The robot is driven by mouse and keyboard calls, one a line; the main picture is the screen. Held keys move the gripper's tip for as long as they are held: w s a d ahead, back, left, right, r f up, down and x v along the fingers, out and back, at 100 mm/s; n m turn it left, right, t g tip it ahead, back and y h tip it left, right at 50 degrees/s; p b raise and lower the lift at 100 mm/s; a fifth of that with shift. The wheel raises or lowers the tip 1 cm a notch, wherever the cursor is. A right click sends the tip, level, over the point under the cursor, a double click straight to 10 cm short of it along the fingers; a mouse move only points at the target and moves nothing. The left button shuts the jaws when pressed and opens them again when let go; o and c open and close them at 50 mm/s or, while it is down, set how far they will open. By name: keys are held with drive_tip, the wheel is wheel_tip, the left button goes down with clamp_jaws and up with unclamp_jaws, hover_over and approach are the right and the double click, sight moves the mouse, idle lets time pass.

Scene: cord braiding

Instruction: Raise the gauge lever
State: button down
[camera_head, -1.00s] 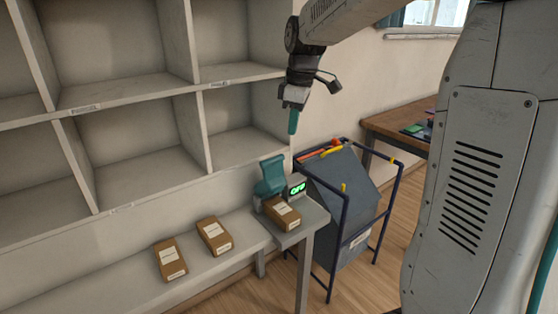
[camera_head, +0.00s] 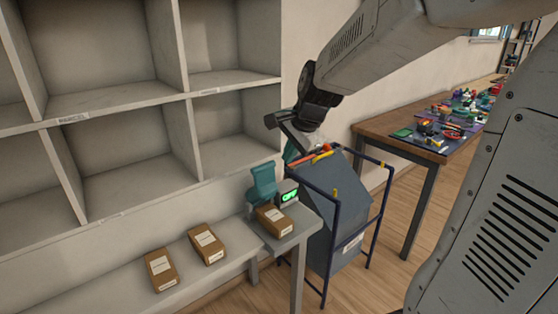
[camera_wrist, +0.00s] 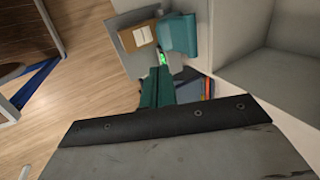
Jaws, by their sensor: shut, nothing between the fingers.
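A teal gauge (camera_head: 263,183) stands upright on the right end of the low bench, with a small display (camera_head: 288,195) lit green beside it. I cannot make out its lever as a separate part. A brown labelled box (camera_head: 274,221) sits in front of it. In the wrist view the gauge (camera_wrist: 178,36), the box (camera_wrist: 139,37) and the green display (camera_wrist: 163,59) are at the top. My gripper (camera_head: 290,155) is shut and empty, its teal fingers tilted, above the gauge in the head picture and apart from it. The fingers also show in the wrist view (camera_wrist: 157,86).
Two more boxes, one (camera_head: 206,244) and another (camera_head: 161,270), lie on the bench (camera_head: 232,264). White cubbyholes (camera_head: 110,110) rise behind. A grey bin in a blue frame (camera_head: 340,215) stands right of the bench. A wooden table (camera_head: 395,138) with many small items is further right.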

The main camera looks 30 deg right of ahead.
drive_tip(key=w+a+f, duration=0.1)
drive_tip(key=w+f, duration=0.6)
drive_tip(key=shift+w+f, duration=0.25)
drive_tip(key=shift+w, duration=0.15)
drive_tip(key=shift+a, duration=0.1)
